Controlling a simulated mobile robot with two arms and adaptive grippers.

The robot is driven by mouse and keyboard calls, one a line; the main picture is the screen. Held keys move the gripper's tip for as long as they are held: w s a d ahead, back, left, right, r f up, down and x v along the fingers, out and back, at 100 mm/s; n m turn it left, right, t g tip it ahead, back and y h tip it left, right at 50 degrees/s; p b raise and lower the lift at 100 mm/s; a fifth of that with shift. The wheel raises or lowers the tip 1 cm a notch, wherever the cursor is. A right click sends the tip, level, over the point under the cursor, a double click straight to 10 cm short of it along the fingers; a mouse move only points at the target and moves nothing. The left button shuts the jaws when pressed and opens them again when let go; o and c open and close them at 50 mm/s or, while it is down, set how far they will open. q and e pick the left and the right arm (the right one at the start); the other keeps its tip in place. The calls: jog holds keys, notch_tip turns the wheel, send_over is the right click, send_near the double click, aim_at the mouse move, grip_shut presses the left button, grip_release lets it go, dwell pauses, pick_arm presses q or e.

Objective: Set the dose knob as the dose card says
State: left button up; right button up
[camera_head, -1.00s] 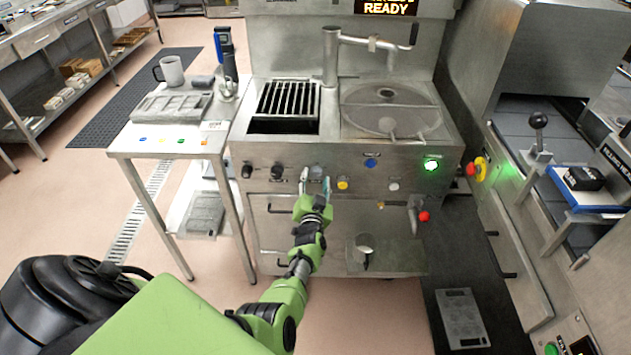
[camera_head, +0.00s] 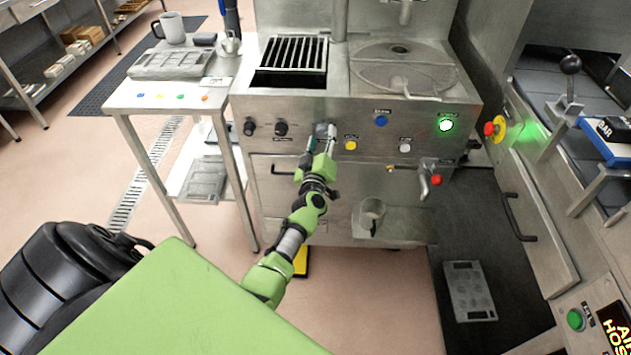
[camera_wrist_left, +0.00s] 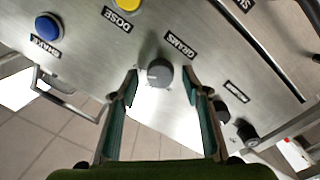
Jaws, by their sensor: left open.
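The dark round knob labelled GRAMS (camera_wrist_left: 158,72) is on the steel front panel in the left wrist view. My left gripper (camera_wrist_left: 160,84) is open, with one finger on each side of this knob; I cannot tell if either touches it. In the head view my left gripper (camera_head: 321,139) is at the panel, left of the yellow button, and mostly hides the knob. A small white card (camera_head: 216,82) lies on the side table; its text is too small to read, and I cannot tell if it is the dose card. My right gripper is out of view.
The yellow DOSE button (camera_head: 351,145) is close on the right, with the blue button (camera_head: 381,120) beyond. Two black knobs (camera_head: 281,128) are left of my gripper. A red-ended valve (camera_head: 432,179) and a metal cup (camera_head: 371,214) are lower right.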

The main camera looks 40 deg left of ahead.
pick_arm(q)
jog(key=shift+f+n+b, duration=0.3)
jog(key=shift+n+b, duration=0.15)
jog(key=shift+n, duration=0.15)
jog(key=s+p, duration=0.1)
jog(key=s+d+p, duration=0.1)
jog(key=shift+s+d+r+p, duration=0.15)
jog(key=shift+s+r+p, duration=0.15)
jog(key=shift+r, duration=0.1)
jog(key=p+v, duration=0.3)
jog(key=v, duration=0.8)
jog(key=shift+p, duration=0.35)
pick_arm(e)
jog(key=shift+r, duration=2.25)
pick_arm(q)
jog(key=shift+w+f, duration=0.1)
jog(key=shift+f, duration=0.05)
